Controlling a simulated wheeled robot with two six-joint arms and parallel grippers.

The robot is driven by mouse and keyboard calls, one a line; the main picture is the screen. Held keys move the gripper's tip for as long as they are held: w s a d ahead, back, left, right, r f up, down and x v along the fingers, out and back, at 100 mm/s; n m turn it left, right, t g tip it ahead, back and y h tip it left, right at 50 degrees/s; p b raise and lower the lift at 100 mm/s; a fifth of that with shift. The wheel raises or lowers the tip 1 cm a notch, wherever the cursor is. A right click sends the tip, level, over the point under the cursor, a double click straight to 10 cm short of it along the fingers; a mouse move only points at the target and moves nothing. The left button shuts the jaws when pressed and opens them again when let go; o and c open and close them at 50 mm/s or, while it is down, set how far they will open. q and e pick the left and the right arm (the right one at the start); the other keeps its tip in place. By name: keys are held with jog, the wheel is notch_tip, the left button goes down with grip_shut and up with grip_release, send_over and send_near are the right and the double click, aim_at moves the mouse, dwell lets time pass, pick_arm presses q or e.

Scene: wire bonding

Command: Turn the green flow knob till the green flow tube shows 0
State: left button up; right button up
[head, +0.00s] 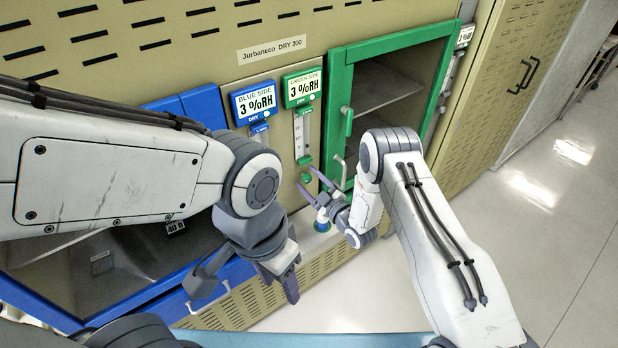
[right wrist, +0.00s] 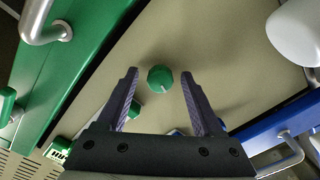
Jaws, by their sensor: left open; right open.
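The green flow knob (head: 306,178) is on the beige cabinet front, just below the green flow tube (head: 303,133). The tube is a clear upright scale with a green base; its reading is too small to make out. In the right wrist view the knob (right wrist: 160,79) is round and faceted, with a pale mark near its lower edge. My right gripper (head: 313,183) is open at the knob. In the right wrist view its fingertips (right wrist: 158,74) are on either side of the knob, with visible gaps. My left gripper (head: 245,290) is open and empty, low in front of the blue-framed chamber.
The blue display (head: 254,101) and green display (head: 303,88) both read 3 %RH. The green-framed door (head: 340,125) with its handle stands right of the tube. The blue frame (head: 205,108) is partly hidden by my left arm. Open floor (head: 545,190) lies at right.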

jog(key=shift+w+a, duration=0.1)
jog(key=shift+w, duration=0.05)
grip_shut()
jog(key=shift+f, duration=0.1)
